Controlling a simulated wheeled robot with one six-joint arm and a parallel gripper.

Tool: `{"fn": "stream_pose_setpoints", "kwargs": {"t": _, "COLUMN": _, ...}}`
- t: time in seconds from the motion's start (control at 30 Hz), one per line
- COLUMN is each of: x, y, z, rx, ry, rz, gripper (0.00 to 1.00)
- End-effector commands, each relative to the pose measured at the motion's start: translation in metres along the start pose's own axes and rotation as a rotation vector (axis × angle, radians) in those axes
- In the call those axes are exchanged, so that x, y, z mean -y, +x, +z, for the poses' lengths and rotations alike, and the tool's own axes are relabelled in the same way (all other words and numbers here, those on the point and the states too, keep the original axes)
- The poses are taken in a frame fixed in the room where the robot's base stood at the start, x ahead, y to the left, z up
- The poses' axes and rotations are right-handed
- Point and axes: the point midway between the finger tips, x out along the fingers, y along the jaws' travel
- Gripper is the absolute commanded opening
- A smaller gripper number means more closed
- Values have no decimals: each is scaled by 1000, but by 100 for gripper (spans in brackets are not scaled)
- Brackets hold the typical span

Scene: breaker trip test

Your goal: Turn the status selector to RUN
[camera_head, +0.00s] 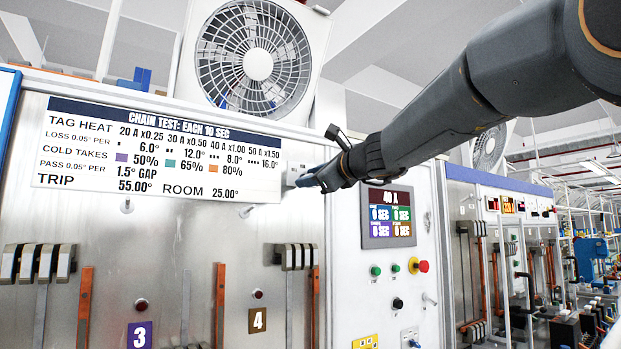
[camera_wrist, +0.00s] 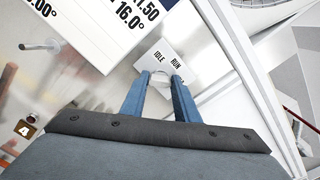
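The status selector (camera_wrist: 161,76) is a pale round knob on a small white plate marked IDLE and RUN (camera_wrist: 172,60), seen in the wrist view. My gripper (camera_wrist: 161,82) has its two blue fingers apart, with the knob showing between and just beyond their tips. I cannot tell whether either finger touches it or which way the knob points. In the head view my gripper (camera_head: 306,181) reaches the plate (camera_head: 294,168) at the right end of the steel panel, and the fingers hide the knob there.
A chain test sign (camera_head: 160,150) is left of the selector. A metal peg (camera_wrist: 40,46) sticks out of the panel. To the right are a 40 A display (camera_head: 388,216), green buttons and a red emergency stop (camera_head: 423,266). A fan (camera_head: 255,62) is above.

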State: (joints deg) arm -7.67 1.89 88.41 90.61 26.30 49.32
Motion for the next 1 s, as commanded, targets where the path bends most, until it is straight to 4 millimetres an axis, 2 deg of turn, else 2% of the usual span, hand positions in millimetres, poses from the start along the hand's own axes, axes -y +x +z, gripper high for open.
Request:
{"fn": "stream_pose_setpoints", "kwargs": {"t": 0.27, "x": -1, "y": 0, "z": -1, "rx": 0, "ry": -34, "rz": 1, "gripper": 6}}
{"fn": "stream_pose_setpoints", "kwargs": {"t": 0.47, "x": -2, "y": 1, "z": -2, "rx": 2, "ry": -137, "rz": 0, "gripper": 6}}
{"fn": "stream_pose_setpoints", "kwargs": {"t": 1.0, "x": -3, "y": 1, "z": -3, "rx": 2, "ry": -600, "rz": 0, "gripper": 6}}
